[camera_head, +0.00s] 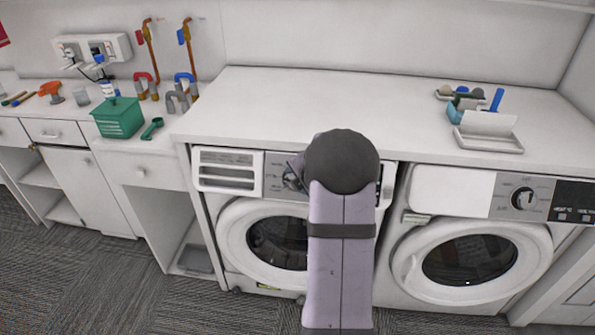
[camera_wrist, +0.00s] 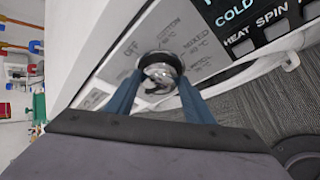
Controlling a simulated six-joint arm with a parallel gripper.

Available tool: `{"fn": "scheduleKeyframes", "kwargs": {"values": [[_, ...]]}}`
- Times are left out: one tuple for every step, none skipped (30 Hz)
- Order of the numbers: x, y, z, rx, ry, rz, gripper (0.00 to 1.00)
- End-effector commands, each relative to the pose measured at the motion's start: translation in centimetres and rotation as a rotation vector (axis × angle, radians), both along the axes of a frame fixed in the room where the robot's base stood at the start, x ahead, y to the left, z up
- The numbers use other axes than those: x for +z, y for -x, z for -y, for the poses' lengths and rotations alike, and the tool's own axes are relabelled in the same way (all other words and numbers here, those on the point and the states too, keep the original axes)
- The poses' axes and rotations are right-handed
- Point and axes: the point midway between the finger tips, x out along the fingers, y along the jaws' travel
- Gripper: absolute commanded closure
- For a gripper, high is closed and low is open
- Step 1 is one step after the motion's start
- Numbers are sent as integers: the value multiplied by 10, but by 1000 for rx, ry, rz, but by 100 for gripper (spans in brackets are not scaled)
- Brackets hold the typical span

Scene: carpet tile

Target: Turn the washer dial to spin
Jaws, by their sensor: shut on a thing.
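The washer dial (camera_wrist: 160,66) is a shiny chrome knob on a grey panel with printed labels such as OFF, COTTON and MIXED. My gripper (camera_wrist: 157,86) has its two blue fingers closed on the dial, one on each side. The dial's pointer direction is unclear. In the head view the left washer (camera_head: 232,225) stands under the counter, and its dial (camera_head: 291,178) shows beside my arm's dark round joint, which hides part of the panel. In the wrist view, the words COLD, HEAT and SPIN show on a dark panel (camera_wrist: 262,28) to the right.
A second machine (camera_head: 425,187) with its own dial (camera_head: 523,199) stands to the right. The white counter (camera_head: 320,100) above is mostly clear, with a tray (camera_head: 490,143) at right. A green basket (camera_head: 118,118) and pipes sit at left.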

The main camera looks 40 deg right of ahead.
Motion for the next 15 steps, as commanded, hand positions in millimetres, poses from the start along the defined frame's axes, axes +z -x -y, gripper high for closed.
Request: {"fn": "scheduleKeyframes", "kwargs": {"values": [[5, -1, -1, 15, 16, -17, 75], [4, -1, -1, 22, 25, -26, 75], [4, -1, -1, 30, 36, -38, 75], [4, -1, -1, 35, 44, -45, 75], [3, -2, -1, 40, 52, -52, 75], [3, -2, -1, 45, 60, -60, 75], [3, -2, -1, 49, 65, -65, 75], [3, -2, -1, 53, 69, -69, 75], [3, -2, -1, 56, 75, -75, 75], [2, -2, -1, 59, 78, -78, 75], [2, -2, -1, 61, 81, -80, 75], [2, -2, -1, 63, 84, -83, 75], [1, -2, -2, 64, 85, -85, 75], [1, -2, -2, 64, 86, -86, 75], [1, -2, -2, 65, 87, -87, 75]]}}
